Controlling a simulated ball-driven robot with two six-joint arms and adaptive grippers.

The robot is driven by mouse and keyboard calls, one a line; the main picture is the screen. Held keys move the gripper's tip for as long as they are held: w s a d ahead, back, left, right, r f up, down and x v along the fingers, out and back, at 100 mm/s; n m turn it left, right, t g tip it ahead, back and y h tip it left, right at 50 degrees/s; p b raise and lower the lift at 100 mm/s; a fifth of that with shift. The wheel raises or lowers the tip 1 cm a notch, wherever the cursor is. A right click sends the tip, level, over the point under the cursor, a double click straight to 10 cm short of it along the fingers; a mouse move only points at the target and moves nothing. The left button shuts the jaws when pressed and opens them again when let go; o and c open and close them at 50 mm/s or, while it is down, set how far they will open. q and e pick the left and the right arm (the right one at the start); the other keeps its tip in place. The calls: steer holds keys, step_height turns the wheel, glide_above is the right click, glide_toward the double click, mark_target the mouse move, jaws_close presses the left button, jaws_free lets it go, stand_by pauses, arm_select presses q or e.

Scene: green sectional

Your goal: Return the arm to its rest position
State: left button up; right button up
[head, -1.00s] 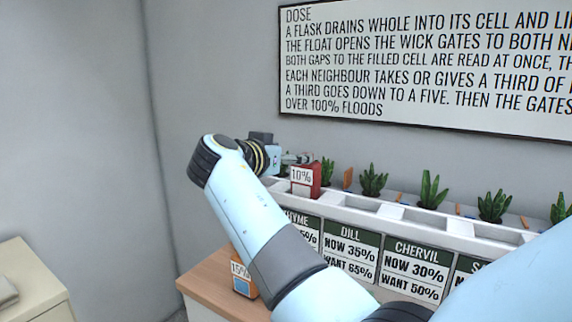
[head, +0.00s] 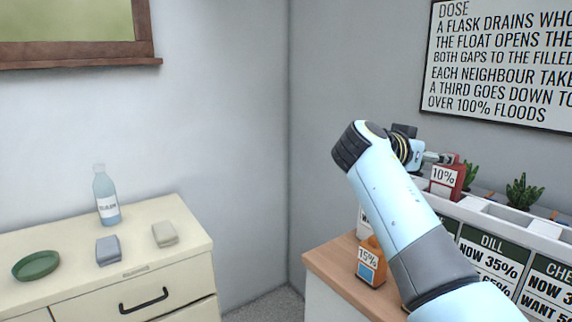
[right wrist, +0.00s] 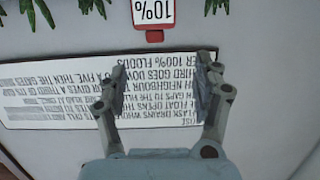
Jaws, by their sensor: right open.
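My right arm reaches in from the lower right in the head view. Its gripper (head: 436,158) is beside the red 10% flask (head: 461,180) at the white planter (head: 550,230). In the right wrist view the open fingers (right wrist: 162,65) have nothing between them, and the red flask (right wrist: 149,37) shows beyond the fingertips, apart from them. My left gripper is not in view.
An orange 15% flask (head: 371,272) stands on the wooden top (head: 329,265), close to my arm in the picture. Left, a cream cabinet (head: 190,230) bears a bottle (head: 106,199), a green dish (head: 36,265) and two small folded items. Cacti (head: 522,192) grow in the planter.

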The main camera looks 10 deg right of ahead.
steer(key=s+f+n+y, duration=0.1)
steer(key=s+f, duration=0.2)
steer(key=s+f+n+y, duration=0.1)
steer(key=s+f, duration=0.2)
steer(key=f, duration=0.1)
steer(key=s+f+g+y, duration=0.1)
steer(key=s+f, duration=0.1)
steer(key=f, duration=0.2)
steer(key=shift+s+d+f+n, duration=0.1)
steer(key=shift+s+d+n, duration=0.3)
steer(key=s+a+f+n+y, duration=0.2)
steer(key=s+f+n+y, duration=0.1)
steer(key=s+f, duration=0.55)
steer(key=s+a+n+g+y, duration=0.1)
steer(key=s+a+n+y, duration=0.35)
steer(key=s, duration=0.55)
steer(key=s+a+n+g+y, duration=0.1)
steer(key=s+a+n+y, duration=0.3)
steer(key=s, duration=0.5)
step_height(320, 180, down, 32)
steer(key=s+d+g+h+b, duration=0.1)
steer(key=s+g+h+b, duration=0.15)
steer(key=b, duration=0.25)
steer(key=s+d+f+m+y+b, duration=0.1)
steer(key=s+f+b, duration=0.2)
steer(key=s+f, duration=1.5)
steer(key=shift+f, duration=0.5)
